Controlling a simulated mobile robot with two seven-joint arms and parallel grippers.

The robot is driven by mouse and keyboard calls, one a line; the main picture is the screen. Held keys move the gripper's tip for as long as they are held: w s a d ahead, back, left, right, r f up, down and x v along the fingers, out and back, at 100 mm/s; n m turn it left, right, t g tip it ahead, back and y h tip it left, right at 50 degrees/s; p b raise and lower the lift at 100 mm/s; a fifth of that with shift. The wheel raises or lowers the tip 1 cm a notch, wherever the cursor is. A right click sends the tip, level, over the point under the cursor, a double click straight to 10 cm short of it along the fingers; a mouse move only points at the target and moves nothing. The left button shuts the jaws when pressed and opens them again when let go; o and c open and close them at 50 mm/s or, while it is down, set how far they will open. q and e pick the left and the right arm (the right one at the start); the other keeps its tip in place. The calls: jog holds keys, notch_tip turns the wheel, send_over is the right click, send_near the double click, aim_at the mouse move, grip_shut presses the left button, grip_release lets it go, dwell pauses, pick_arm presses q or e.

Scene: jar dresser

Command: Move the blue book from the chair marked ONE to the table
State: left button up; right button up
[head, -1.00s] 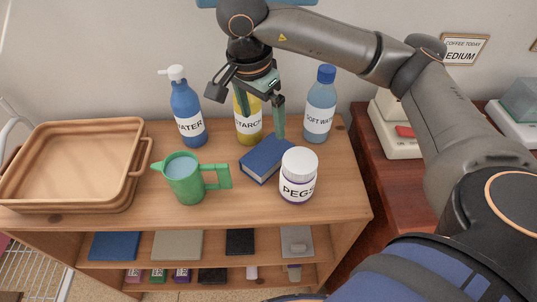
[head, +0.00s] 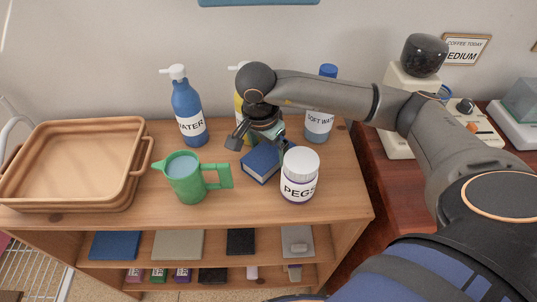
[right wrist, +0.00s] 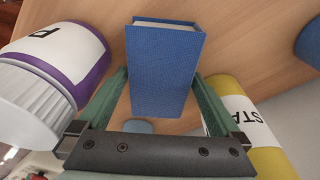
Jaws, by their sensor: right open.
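The blue book (head: 261,164) lies flat on the wooden shelf unit's top (head: 240,205), between the green jug and the PEGS jar. No chair marked ONE shows in these views. My right gripper (head: 268,142) is low over the book's far end; the head view partly hides its fingers. In the right wrist view the open green fingers (right wrist: 160,95) stand on either side of the blue book (right wrist: 162,65), which looks apart from them or barely beside them; contact cannot be told. My left gripper is not in view.
The PEGS jar (head: 300,176) stands close to the book's right. The green jug (head: 186,178) stands to its left. A yellow starch bottle (head: 239,105), a blue WATER bottle (head: 187,112) and a SOFT WATER bottle (head: 319,122) stand behind.

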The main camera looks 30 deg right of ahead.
jog(key=shift+c, duration=0.4)
grip_shut()
dwell(0.4)
jog(key=shift+r, duration=0.1)
